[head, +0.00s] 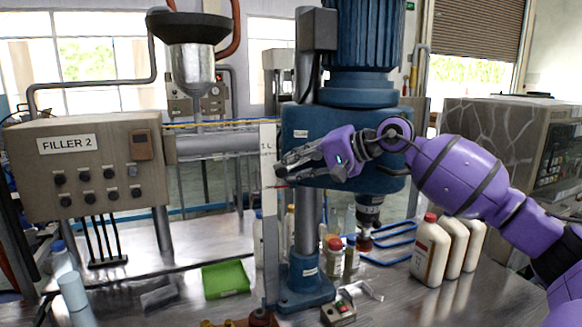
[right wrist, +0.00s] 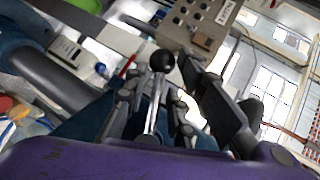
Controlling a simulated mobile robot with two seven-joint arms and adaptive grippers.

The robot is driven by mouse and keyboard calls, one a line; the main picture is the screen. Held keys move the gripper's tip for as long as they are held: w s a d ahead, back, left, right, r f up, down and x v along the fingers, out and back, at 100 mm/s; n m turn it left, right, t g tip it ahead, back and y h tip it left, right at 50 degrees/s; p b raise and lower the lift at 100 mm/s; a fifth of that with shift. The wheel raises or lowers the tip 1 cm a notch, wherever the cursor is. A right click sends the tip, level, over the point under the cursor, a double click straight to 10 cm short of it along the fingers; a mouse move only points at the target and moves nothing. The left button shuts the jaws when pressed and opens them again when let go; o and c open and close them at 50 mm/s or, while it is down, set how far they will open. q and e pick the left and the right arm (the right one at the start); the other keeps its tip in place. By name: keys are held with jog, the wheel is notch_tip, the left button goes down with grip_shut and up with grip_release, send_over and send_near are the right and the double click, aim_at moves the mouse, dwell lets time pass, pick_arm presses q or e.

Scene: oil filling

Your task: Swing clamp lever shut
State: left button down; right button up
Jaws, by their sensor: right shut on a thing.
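My right gripper (head: 290,165) is in front of the blue machine head (head: 315,122), beside a white ruled scale (head: 268,150). In the right wrist view, a shiny metal clamp lever (right wrist: 154,110) with a black ball knob (right wrist: 162,60) stands between the fingers of the right gripper (right wrist: 150,112). The right gripper is shut on the lever, with the knob sticking out past the fingers. The left gripper is not in view.
A grey column (head: 308,225) carries the machine head above the metal bench. Smaller bottles (head: 335,255) stand below the head.

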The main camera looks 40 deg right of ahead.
jog(key=shift+d+f+n+g+h, duration=0.15)
jog(key=shift+f+n+g+h, duration=0.15)
jog(key=shift+f+h, duration=0.15)
dwell(0.3)
jog(key=o, duration=0.5)
jog(key=shift+s+r, duration=0.1)
jog(key=v, duration=1.2)
jog(key=shift+c, duration=0.2)
